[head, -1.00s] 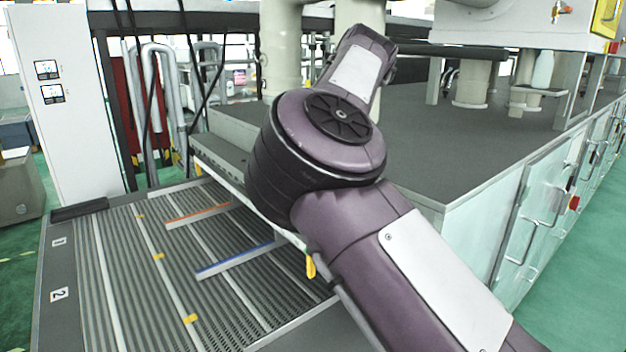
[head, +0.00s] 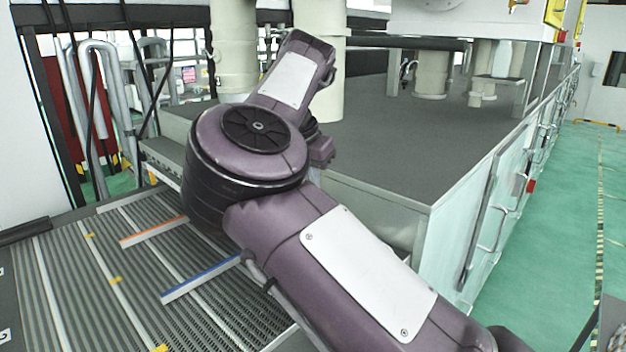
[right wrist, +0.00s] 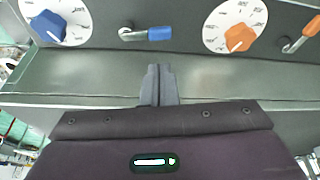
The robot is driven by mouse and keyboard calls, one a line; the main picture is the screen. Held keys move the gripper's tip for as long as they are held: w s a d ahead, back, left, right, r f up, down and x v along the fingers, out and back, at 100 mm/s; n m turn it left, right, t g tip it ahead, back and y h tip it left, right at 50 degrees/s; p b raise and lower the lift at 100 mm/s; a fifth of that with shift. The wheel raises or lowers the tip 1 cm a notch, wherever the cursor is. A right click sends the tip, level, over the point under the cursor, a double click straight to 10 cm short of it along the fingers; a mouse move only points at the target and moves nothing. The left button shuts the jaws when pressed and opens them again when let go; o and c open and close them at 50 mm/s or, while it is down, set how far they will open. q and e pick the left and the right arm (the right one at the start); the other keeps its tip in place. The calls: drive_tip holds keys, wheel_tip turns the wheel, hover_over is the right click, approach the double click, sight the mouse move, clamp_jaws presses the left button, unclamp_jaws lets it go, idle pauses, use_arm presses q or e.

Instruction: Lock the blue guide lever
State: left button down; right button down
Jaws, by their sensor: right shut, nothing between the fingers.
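In the right wrist view a blue-handled lever (right wrist: 158,33) sits on a dark panel, its handle pointing right from a metal pivot at its left end. Left of it is a white dial with a blue knob (right wrist: 47,26). My right gripper (right wrist: 158,70) is shut and empty, its fingertips just below the blue lever and apart from it. In the head view my right arm crosses the middle and hides its own gripper and the panel. In the head view a blue-edged guide rail (head: 202,278) lies across the conveyor. My left gripper is not in view.
In the right wrist view an orange dial knob (right wrist: 239,38) and an orange lever (right wrist: 300,36) are to the right. A ledge (right wrist: 70,72) runs below the panel. In the head view the roller conveyor (head: 60,275) and an orange-edged rail (head: 152,231) are at left, and a grey tabletop (head: 400,150) behind.

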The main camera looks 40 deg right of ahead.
drive_tip(key=p+x, duration=0.1)
drive_tip(key=x, duration=0.5)
drive_tip(key=shift+d+f+p, duration=0.15)
drive_tip(key=shift+p, duration=0.15)
drive_tip(key=shift+d+f, duration=0.15)
drive_tip(key=shift+f, duration=0.35)
drive_tip(key=shift+s, duration=0.1)
